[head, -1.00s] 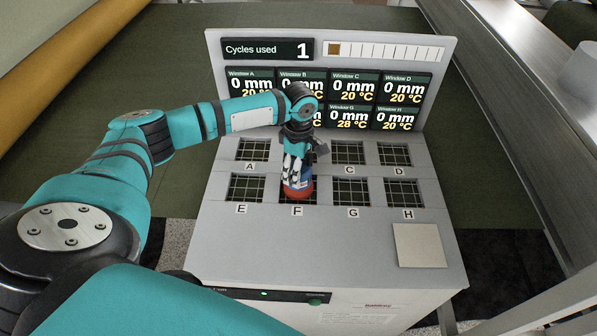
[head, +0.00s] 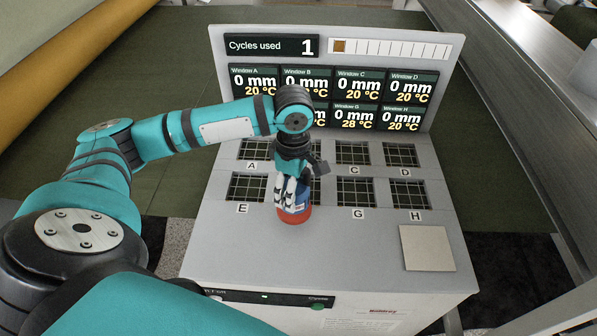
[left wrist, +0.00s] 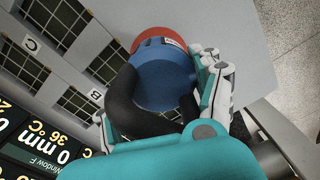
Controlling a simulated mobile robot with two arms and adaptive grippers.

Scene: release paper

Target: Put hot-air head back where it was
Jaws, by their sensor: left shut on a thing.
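The hot-air head (head: 296,212) is a blue cylinder with a red-orange base. My left gripper (head: 292,190) is shut on it and holds it upright over the machine's top, at the near edge of the window row, between labels E and G. In the left wrist view the blue body (left wrist: 163,80) sits between my fingers, with the red-orange end (left wrist: 158,38) beyond it. I cannot tell whether the base touches the surface. My right gripper is not in view.
The grey machine (head: 240,255) has two rows of gridded windows. A display panel (head: 345,22) behind them reads Cycles used 1, with 28 °C at Window G. A square beige pad (head: 427,247) lies at the front right. The machine's front top is otherwise clear.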

